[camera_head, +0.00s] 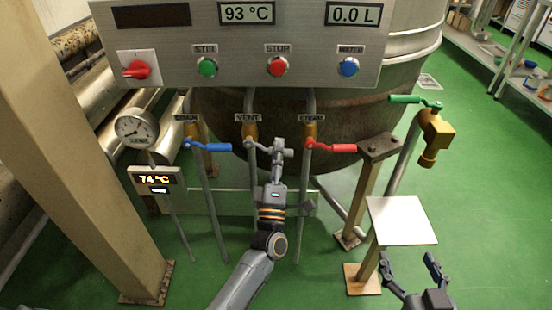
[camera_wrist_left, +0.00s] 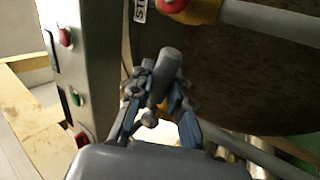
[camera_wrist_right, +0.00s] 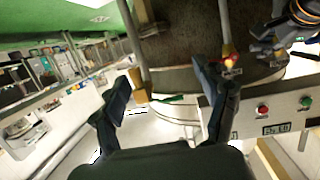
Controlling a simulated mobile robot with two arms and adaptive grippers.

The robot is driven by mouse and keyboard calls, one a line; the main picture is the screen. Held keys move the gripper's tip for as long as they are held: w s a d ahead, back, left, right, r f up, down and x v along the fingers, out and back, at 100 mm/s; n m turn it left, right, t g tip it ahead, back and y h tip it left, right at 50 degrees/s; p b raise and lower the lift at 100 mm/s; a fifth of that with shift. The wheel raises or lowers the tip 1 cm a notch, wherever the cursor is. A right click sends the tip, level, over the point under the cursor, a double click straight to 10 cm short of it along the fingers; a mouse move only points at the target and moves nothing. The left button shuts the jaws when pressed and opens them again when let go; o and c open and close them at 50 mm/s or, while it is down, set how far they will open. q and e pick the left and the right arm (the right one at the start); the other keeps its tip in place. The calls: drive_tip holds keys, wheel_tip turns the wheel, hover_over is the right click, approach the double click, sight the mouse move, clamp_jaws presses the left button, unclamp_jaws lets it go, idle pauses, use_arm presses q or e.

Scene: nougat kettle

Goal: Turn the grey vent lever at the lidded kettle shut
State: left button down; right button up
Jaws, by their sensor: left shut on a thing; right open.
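The grey vent lever (camera_head: 262,146) sits on the brass valve under the VENT label, on a pipe in front of the kettle (camera_head: 345,115). Its handle points right, into my left gripper (camera_head: 278,150). My left gripper is shut on the lever's grey handle; in the left wrist view the handle (camera_wrist_left: 165,75) stands between the fingers. My right gripper (camera_head: 411,262) is open and empty at the lower right, below the white plate; its spread fingers also show in the right wrist view (camera_wrist_right: 165,100). Part of the vent lever is hidden by my left gripper.
A blue lever (camera_head: 207,146) is close to the left and a red steam lever (camera_head: 330,146) close to the right. The control panel (camera_head: 300,42) hangs above. A white plate (camera_head: 402,220) on a post stands between the kettle and my right gripper. Green floor is free at right.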

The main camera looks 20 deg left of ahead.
use_arm(q)
drive_tip(key=shift+r+n+y, duration=0.3)
drive_tip(key=shift+n+y, duration=0.35)
drive_tip(key=shift+n, duration=0.2)
drive_tip(key=shift+r+n+y, duration=0.25)
drive_tip(key=shift+n+y, duration=0.4)
drive_tip(key=shift+n, duration=0.2)
use_arm(e)
drive_tip(key=shift+w+a+r+t, duration=0.1)
drive_tip(key=shift+w+r+t, duration=0.15)
drive_tip(key=shift+r, duration=0.2)
drive_tip(key=shift+w+a+r+t, duration=0.1)
drive_tip(key=shift+r+t, duration=0.25)
drive_tip(key=shift+r, duration=0.1)
use_arm(q)
drive_tip(key=c, duration=1.3)
unclamp_jaws()
drive_tip(key=shift+o, duration=0.2)
drive_tip(key=v, duration=1.2)
drive_tip(key=shift+r, duration=0.2)
drive_tip(key=shift+s+d, duration=0.1)
drive_tip(key=shift+d, duration=0.05)
